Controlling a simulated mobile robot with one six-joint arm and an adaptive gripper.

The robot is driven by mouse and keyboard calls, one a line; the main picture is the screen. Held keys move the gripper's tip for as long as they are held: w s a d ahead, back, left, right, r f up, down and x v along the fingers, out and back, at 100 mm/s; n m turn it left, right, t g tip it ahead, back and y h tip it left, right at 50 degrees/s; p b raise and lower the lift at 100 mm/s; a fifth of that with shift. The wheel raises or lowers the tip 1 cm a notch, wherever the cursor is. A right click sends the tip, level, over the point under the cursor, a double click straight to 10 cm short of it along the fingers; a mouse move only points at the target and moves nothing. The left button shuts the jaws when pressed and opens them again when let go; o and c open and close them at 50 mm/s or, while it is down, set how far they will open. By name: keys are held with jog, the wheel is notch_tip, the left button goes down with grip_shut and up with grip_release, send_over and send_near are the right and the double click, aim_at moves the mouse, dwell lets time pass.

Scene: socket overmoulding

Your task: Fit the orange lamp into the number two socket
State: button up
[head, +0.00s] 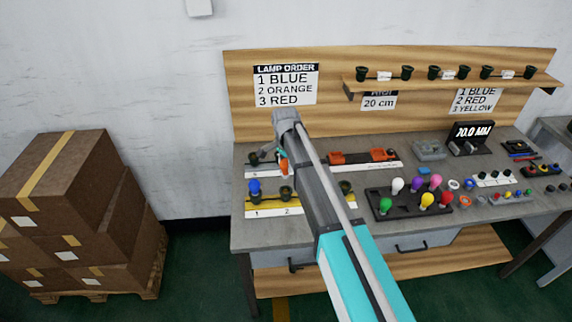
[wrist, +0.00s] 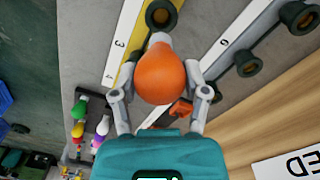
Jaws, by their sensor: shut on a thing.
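My gripper (head: 283,158) is shut on the orange lamp (head: 284,168), above the back of the yellow-edged socket board. In the wrist view the orange lamp (wrist: 160,80) sits between the two fingers of my gripper (wrist: 160,70), its pale base pointing up the picture. A dark, empty socket (wrist: 161,14) lies just beyond that base; its number does not show there. In the head view the number two socket (head: 286,193) looks empty, below the lamp. The blue lamp (head: 254,186) stands in the number one socket. My arm hides the number three socket.
Another socket strip (head: 262,172) lies behind, with red-orange parts (head: 383,155) farther right. A black rack (head: 402,207) of coloured lamps stands right of my arm. The order sign (head: 286,85) reads 1 blue, 2 orange, 3 red. Stacked boxes (head: 75,215) stand left of the bench.

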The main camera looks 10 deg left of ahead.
aim_at(286, 175)
jog(key=shift+f+b, duration=2.7)
jog(key=shift+f, duration=0.1)
jog(key=shift+f+b, duration=1.3)
jog(key=o, duration=1.1)
jog(key=shift+r, duration=0.2)
notch_tip(286, 175, up, 8)
jog(key=p, duration=0.8)
jog(key=shift+p, duration=0.3)
jog(key=d+m, duration=0.1)
jog(key=d, duration=0.9)
jog(key=s+d+m, duration=0.1)
jog(key=d+m, duration=0.1)
jog(key=d, duration=0.8)
jog(key=s+d+m, duration=0.1)
jog(key=d+m, duration=0.1)
jog(key=d, duration=0.8)
jog(key=shift+s+d+f+b, duration=0.1)
jog(key=shift+d+f+b, duration=0.25)
jog(key=shift+b, duration=0.05)
